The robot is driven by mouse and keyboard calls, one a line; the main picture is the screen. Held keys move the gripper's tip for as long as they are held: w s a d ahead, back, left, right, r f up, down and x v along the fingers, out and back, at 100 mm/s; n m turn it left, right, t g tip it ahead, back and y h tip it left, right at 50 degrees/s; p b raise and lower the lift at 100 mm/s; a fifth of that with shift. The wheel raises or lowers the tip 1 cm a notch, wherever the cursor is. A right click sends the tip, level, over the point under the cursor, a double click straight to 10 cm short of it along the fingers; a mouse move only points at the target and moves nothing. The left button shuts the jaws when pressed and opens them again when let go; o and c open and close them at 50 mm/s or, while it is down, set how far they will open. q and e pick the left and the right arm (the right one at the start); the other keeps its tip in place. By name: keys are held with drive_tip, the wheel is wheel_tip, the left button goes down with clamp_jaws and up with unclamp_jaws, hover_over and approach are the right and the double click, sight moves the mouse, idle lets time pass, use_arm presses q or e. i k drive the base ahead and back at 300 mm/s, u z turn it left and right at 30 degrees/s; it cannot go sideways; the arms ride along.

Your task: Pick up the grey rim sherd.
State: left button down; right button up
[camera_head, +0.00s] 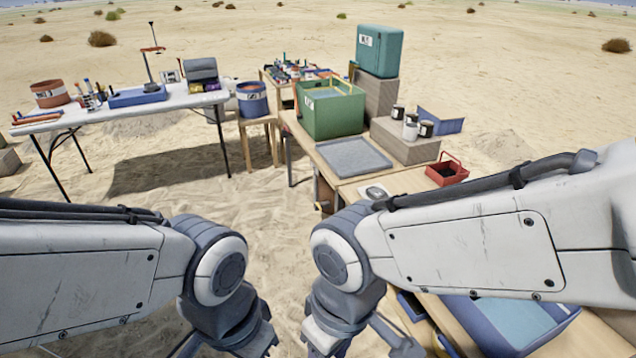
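I cannot make out a grey rim sherd for sure. A small pale item with a grey middle (376,192) lies on the wooden table, just in front of a flat grey tray or mat (353,157); it is too small to identify. My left arm comes in from the left, and its wrist end points down at the bottom edge. My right arm comes in from the right, its wrist end also low in the picture. The fingertips of both grippers are cut off or hidden, so their opening does not show. Both wrists are apart from the tray.
A green crate (331,108) stands behind the tray. Several small jars stand on a box (405,142) at right, near a red carrier (447,170). A blue tray (510,322) lies at lower right, partly behind my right arm. A white folding table (125,112) stands far left. Open sand lies between.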

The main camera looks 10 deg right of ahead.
sight(378, 192)
drive_tip(key=u, duration=0.85)
drive_tip(key=i, duration=2.75)
drive_tip(key=z, duration=1.35)
drive_tip(key=i, duration=0.95)
drive_tip(key=z, duration=1)
